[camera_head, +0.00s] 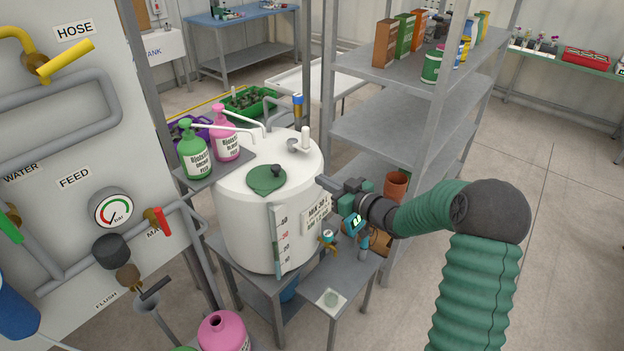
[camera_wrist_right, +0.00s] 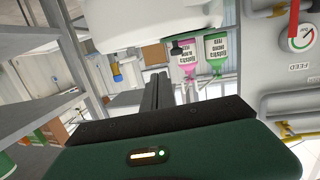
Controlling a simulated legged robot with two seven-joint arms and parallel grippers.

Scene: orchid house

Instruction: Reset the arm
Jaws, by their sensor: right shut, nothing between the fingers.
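My right arm comes in from the right in the head view, with green ribbed sleeves and a dark elbow joint. Its gripper (camera_head: 326,184) is at the right side of the white tank (camera_head: 240,215), close to its wall. I cannot tell whether it touches the tank. In the wrist view the dark fingers (camera_wrist_right: 158,92) are together with nothing between them, and the white tank (camera_wrist_right: 150,22) shows upside down beyond them. My left gripper is in neither view.
A grey shelf rack (camera_head: 385,130) is behind my wrist. Open floor (camera_head: 565,240) lies to the right.

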